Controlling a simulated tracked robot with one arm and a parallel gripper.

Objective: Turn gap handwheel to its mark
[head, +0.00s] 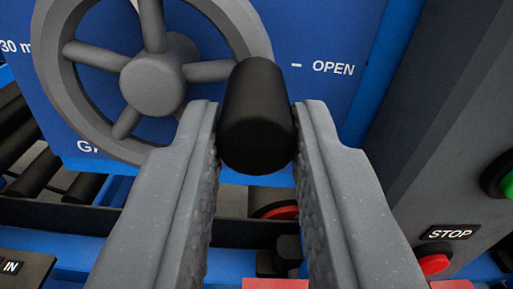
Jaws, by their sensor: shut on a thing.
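The gap handwheel (62,75) is a grey spoked wheel with a round hub on a blue panel (320,25), at the upper left of the head view. Its black handle knob (257,120) is at the rim's right side and points toward me. My gripper (257,135) is shut on this knob, with one grey finger on each side. A white dash mark labelled OPEN (333,68) is on the panel just right of the knob. Part of a "30 m" label shows at the left edge, and a label beginning with "GA" is partly hidden below the wheel.
A grey housing (440,130) on the right carries a green button (507,185) and a red button (433,264) below a STOP label (451,232). Black rollers (40,170) lie at the lower left, near a dark IN label (14,267).

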